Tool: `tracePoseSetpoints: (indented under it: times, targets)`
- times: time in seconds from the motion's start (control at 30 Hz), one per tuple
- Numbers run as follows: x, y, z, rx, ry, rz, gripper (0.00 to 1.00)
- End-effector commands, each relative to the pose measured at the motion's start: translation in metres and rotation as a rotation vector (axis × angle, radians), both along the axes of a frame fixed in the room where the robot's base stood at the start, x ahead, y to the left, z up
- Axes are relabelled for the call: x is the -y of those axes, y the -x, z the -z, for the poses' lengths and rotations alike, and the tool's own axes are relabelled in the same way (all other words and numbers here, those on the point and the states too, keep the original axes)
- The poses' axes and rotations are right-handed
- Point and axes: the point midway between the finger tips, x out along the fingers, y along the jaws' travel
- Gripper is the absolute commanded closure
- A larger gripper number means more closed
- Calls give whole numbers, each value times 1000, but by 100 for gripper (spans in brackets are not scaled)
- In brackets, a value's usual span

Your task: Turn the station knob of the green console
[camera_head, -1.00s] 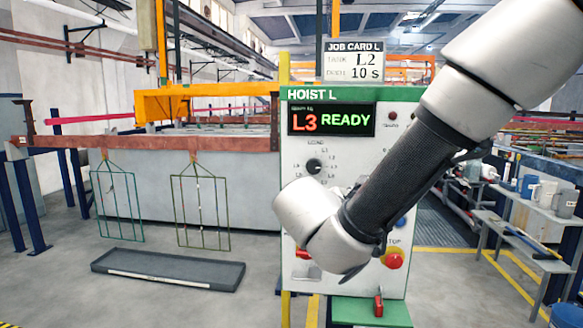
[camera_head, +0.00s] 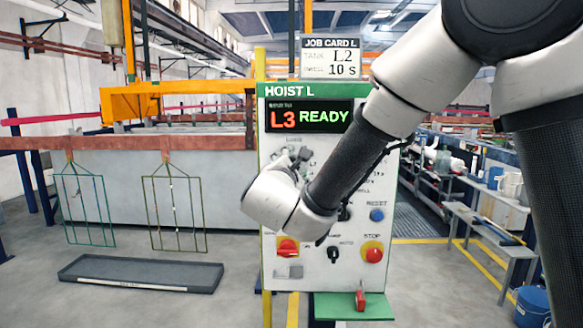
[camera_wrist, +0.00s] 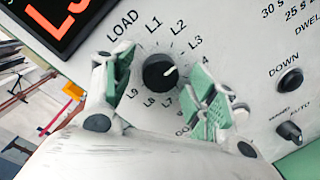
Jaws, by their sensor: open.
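The green-topped console (camera_head: 275,215) labelled HOIST L stands in the middle of the head view. Its display (camera_head: 309,117) reads "L3 READY". The station knob (camera_wrist: 160,71) is black and round in the wrist view, ringed by labels from LOAD through L1, L2, L3 and on; its white pointer aims up and right, roughly toward L3. My gripper (camera_wrist: 161,90) is open, its green-padded fingers on either side of the knob with visible gaps. In the head view my gripper (camera_head: 293,158) is small at the panel, and gripper and wrist cover most of the dial.
The job card (camera_head: 331,57) above the console reads tank L2, 10 s. A blue RESET button (camera_head: 377,215), a red STOP button (camera_head: 373,252) and a red-yellow control (camera_head: 287,248) sit lower on the panel. A grey tray (camera_head: 140,273) lies on the floor at left.

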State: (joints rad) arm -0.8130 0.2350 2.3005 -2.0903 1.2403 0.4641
Motion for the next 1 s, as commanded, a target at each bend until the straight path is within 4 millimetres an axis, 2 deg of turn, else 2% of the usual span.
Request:
tracePoseSetpoints:
  times: [0.2, 0.4, 0.47, 0.77, 1.0]
  targets:
    - [0, 0, 0, -1, 0, -1, 43]
    - [0, 0, 0, -1, 1, -1, 79]
    - [0, 0, 0, -1, 1, -1, 88]
    - [0, 0, 1, -2, 24, -1, 88]
    - [0, 0, 1, -6, 140, -1, 88]
